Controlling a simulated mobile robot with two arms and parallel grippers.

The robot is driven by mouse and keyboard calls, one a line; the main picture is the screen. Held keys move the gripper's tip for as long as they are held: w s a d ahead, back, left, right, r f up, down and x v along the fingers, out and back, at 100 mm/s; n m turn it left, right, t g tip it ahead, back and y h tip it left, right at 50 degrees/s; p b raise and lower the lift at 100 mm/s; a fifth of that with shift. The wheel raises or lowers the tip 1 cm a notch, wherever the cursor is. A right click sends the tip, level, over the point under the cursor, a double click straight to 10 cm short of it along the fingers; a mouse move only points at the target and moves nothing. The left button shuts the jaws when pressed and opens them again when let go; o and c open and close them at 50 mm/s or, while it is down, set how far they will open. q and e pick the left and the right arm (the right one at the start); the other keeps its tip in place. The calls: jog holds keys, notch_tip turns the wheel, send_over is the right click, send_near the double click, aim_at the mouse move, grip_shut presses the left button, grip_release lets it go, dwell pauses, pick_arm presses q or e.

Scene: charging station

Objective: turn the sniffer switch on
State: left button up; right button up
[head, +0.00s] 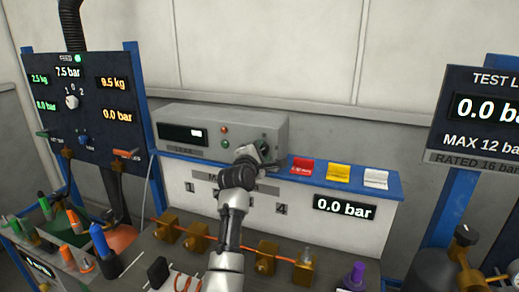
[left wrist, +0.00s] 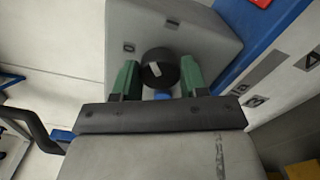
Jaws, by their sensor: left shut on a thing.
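The grey sniffer box (head: 210,118) stands on the blue-edged bench against the wall, with a dark display and small red and green lamps on its front. My left gripper (head: 262,152) is at the right end of its front and covers the switch there. In the left wrist view the switch is a round black knob (left wrist: 160,66) with a pale pointer mark. The green fingers of my left gripper (left wrist: 160,78) are shut on the knob, one at each side. A label reading 0 (left wrist: 129,47) and another small label (left wrist: 173,24) are beside the knob. My right gripper is not in view.
Red (head: 302,165), yellow (head: 339,172) and white (head: 376,178) blocks are right of the box. A dark gauge panel (head: 90,90) stands at the left. Brass fittings (head: 197,237) and coloured tools are in front, below my arm.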

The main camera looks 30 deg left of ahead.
pick_arm(q)
jog(key=shift+m+p, duration=0.65)
jog(key=shift+m, duration=3.15)
jog(key=shift+f, duration=0.1)
jog(key=o, duration=0.9)
jog(key=shift+o, duration=0.2)
jog(key=shift+s, duration=0.1)
jog(key=b+v, duration=0.3)
jog(key=v, duration=0.7)
jog(key=shift+s, duration=0.3)
